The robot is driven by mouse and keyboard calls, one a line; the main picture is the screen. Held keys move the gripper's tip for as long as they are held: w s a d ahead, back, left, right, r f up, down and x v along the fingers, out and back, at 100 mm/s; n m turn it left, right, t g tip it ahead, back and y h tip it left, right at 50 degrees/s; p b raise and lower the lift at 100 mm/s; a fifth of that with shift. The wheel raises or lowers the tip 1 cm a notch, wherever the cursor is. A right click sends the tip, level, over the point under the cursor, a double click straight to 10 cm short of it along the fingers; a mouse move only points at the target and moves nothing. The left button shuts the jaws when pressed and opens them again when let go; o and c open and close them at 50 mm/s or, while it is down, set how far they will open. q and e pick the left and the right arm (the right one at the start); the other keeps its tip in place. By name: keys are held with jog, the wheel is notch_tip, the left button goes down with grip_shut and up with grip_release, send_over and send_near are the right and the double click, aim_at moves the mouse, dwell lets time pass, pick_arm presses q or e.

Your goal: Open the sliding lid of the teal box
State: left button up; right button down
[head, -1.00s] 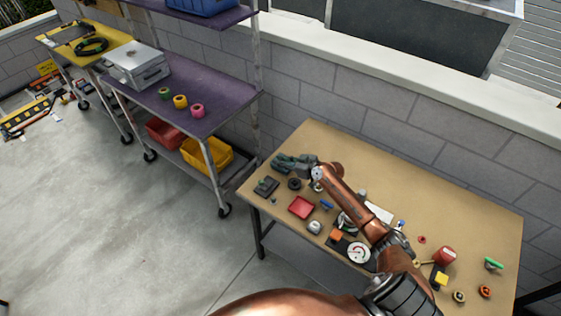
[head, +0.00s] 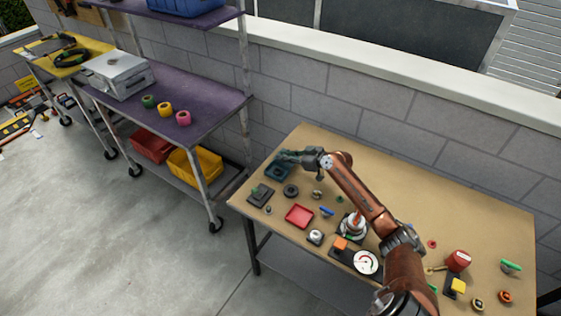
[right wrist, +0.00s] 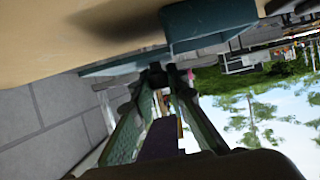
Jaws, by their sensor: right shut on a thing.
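The teal box (head: 278,172) sits at the far left end of the tan table (head: 440,205). Its top appears partly uncovered, with a dark inside showing. My right gripper (head: 288,156) is at the box's back edge, shut on the lid. In the right wrist view the box (right wrist: 210,28) is upper right of centre. A flat teal slab that looks like the lid (right wrist: 125,63) reaches left past the box. The fingertips (right wrist: 168,76) meet at its edge, and the exact grip is hard to see. My left gripper is out of view.
A red tray (head: 299,216), a black ring (head: 291,190), a dial gauge (head: 367,262) and several small parts lie on the table. A grey block wall (head: 390,110) runs behind it. A purple-shelved cart (head: 190,90) stands to the left.

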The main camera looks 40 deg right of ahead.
jog(key=c, duration=1.8)
grip_release()
jog(key=shift+c, duration=0.2)
jog(key=v, duration=1.2)
jog(key=shift+d, duration=0.1)
